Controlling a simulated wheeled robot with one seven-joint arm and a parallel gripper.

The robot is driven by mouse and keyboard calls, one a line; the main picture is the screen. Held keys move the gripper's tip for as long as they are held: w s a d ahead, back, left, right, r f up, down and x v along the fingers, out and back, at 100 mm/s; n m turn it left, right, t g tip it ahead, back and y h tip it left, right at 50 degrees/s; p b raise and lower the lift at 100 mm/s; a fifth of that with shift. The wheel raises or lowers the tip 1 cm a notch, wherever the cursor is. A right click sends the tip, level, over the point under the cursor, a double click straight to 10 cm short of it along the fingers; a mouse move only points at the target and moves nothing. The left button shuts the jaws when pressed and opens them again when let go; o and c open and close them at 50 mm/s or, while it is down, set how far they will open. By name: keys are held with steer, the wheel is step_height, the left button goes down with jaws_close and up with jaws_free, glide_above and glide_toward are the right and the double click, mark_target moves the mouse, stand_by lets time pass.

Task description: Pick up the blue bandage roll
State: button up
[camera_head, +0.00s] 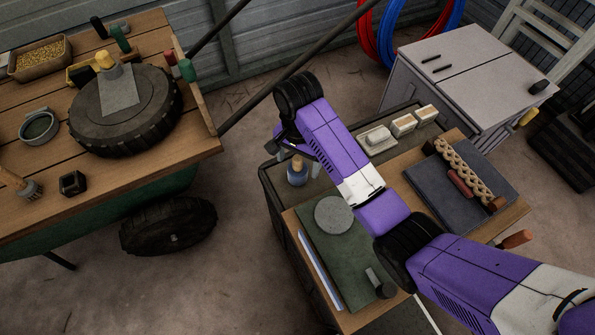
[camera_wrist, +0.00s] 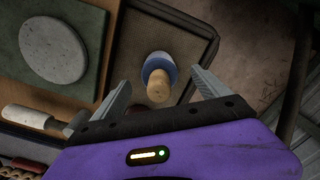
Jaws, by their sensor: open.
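A small blue piece (camera_head: 297,175) with a pale tan top stands in the dark tray, below my gripper (camera_head: 293,154) in the head view. In the wrist view it has a white and blue round body (camera_wrist: 157,62) and a wooden cylinder pointing toward the camera. It is the only candidate I see for the blue bandage roll, but its shape is not clearly that of a roll. My gripper (camera_wrist: 160,80) is open, with one finger on each side of it in the wrist view. I cannot tell how far above it the fingers are, and no contact shows.
The dark tray (camera_wrist: 205,28) has a raised rim around the piece. A green board with a grey disc (camera_head: 334,215) lies beside it. White blocks (camera_head: 404,124) and a dark mat with a braided piece (camera_head: 462,175) are right of my arm. A laden cart stands left.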

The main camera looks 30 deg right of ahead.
mark_target(298, 170)
step_height(298, 170, down, 4)
steer(key=shift+a+f+b, duration=0.1)
steer(key=shift+b, duration=0.25)
steer(key=c, duration=1.8)
steer(key=shift+r, duration=0.2)
steer(key=shift+r+p, duration=6.1)
steer(key=shift+r, duration=3.8)
steer(key=o, duration=1)
jaws_close()
